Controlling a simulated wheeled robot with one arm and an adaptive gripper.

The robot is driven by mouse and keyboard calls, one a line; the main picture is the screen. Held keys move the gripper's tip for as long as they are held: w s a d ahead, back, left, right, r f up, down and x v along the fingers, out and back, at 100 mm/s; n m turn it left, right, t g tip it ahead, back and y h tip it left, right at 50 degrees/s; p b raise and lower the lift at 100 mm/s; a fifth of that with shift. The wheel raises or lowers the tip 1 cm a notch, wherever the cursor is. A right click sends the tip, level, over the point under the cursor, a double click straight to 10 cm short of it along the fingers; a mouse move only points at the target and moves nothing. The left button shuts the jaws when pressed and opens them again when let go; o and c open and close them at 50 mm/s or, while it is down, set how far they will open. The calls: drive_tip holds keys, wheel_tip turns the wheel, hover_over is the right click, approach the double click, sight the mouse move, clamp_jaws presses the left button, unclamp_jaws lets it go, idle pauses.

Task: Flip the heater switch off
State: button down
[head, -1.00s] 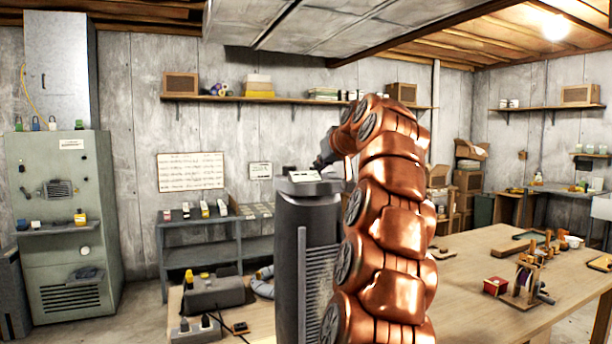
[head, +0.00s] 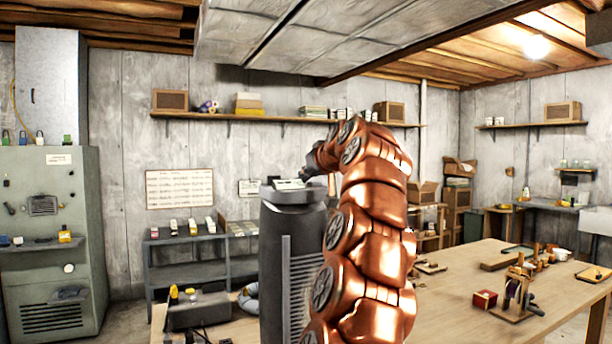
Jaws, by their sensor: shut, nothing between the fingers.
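The heater (head: 290,240) looks to be the dark grey upright tower with a vented front, standing at the wooden table in the middle of the head view. Its top panel (head: 287,184) is light with small dark marks, too small to tell which is the switch or how it is set. My copper arm rises to the right of the heater and bends over toward its top. My gripper (head: 308,172) is shut and empty, small and dark at the panel's right edge. I cannot tell whether it touches the panel.
The wooden table (head: 450,310) holds a red box (head: 485,299) and a small wooden stand (head: 518,290) at right. A dark grey box (head: 198,310) lies left of the heater. A green cabinet (head: 50,240) stands at far left.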

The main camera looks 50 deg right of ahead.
drive_tip(key=shift+r+p, duration=0.55)
drive_tip(key=shift+r, duration=0.2)
drive_tip(key=r+p, duration=0.4)
drive_tip(key=shift+w+d, duration=0.1)
drive_tip(key=shift+w, duration=0.1)
drive_tip(key=shift+s, duration=0.25)
drive_tip(key=b+v, duration=0.1)
drive_tip(key=v, duration=0.8)
drive_tip(key=shift+a+r+b, duration=0.2)
drive_tip(key=shift+a+b, duration=0.05)
drive_tip(key=shift+b, duration=0.15)
drive_tip(key=shift+s, duration=0.1)
